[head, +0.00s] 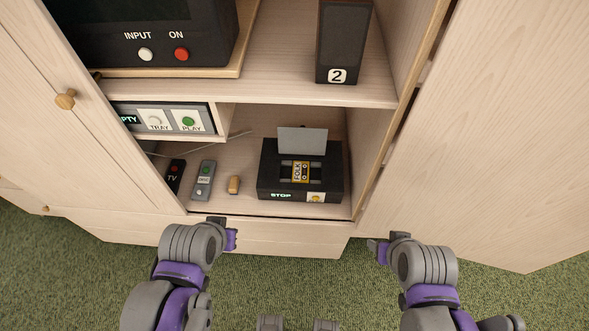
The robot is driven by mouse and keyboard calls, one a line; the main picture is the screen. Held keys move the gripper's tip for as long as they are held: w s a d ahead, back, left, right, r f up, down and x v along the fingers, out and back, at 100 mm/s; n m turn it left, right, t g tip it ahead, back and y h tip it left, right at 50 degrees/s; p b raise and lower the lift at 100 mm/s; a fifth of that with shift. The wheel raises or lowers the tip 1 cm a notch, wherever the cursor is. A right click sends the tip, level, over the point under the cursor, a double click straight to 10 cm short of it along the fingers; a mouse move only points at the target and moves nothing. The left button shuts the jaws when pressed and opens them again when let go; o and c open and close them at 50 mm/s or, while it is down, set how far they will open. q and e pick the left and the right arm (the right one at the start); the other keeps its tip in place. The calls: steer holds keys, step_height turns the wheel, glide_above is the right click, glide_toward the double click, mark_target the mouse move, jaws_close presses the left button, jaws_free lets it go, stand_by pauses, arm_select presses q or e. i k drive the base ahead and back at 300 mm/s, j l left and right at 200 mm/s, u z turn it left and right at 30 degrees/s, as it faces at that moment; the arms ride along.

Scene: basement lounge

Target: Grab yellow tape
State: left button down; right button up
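A small cassette tape (300,172) with a yellow label reading FOLK lies in the top of a black tape player (268,184). The player stands on the lower cabinet shelf. Its grey lid (302,141) is raised behind the tape, its display reads STOP, and a yellow button (316,197) is on its front. My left gripper (231,240) is in front of the cabinet, below and left of the player. My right gripper (377,251) is in front, below and right of it. Both are apart from the tape. Their finger gaps do not show clearly.
Left of the player lie a small tan block (234,184), a grey remote (204,181) and a black TV remote (174,176). A speaker (342,45) marked 2 stands on the shelf above (270,88). The open cabinet door (480,140) is at the right.

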mark_target(300, 169)
steer(key=j, duration=1.55)
steer(key=i+j, duration=0.1)
steer(key=j, duration=2.95)
steer(key=i+u, duration=0.05)
